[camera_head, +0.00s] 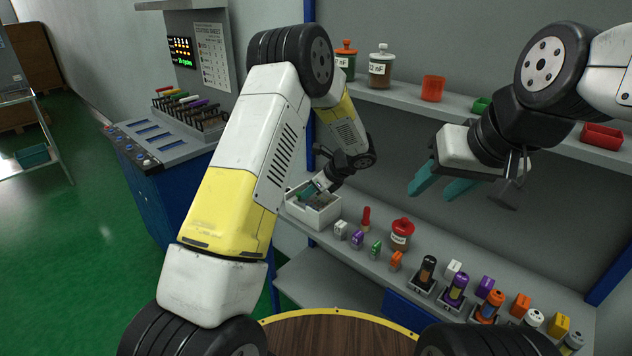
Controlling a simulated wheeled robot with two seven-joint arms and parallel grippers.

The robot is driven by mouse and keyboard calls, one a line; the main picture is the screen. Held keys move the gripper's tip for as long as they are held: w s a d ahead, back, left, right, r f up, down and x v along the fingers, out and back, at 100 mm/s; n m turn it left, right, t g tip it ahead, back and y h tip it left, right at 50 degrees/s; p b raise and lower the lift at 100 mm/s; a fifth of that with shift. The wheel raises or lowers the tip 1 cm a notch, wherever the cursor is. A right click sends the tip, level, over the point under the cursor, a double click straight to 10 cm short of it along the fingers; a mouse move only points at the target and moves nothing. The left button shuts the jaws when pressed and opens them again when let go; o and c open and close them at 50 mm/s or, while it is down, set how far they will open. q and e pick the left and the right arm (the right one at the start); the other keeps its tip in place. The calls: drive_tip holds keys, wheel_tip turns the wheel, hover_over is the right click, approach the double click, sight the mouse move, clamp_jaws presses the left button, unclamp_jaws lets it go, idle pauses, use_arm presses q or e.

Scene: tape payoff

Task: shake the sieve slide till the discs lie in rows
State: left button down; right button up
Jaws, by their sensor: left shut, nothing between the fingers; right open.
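I cannot pick out the sieve slide or any discs for certain. A white open-topped box (322,216) stands at the left end of the lower shelf. My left gripper (308,192) reaches down to this box, with its teal fingertips at or over the opening. It is shut, with nothing seen held. The arm and the box wall partly hide what lies inside; it looks greyish-green. My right gripper (440,184) is open and empty, in the air above the lower shelf, pointing left, well apart from the box.
The lower shelf (447,237) holds a red-lidded jar (401,235), small coloured blocks and several capped cylinders in stands. The upper shelf carries jars, a red cup (433,88) and a red bin (601,136). A blue cabinet (170,195) with a rack of coloured handles stands left.

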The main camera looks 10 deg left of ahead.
use_arm(q)
drive_tip(key=shift+w+a, duration=0.45)
drive_tip(key=shift+a, duration=0.2)
drive_tip(key=shift+w+a, duration=0.45)
drive_tip(key=shift+a, duration=0.15)
drive_tip(key=shift+r, duration=0.1)
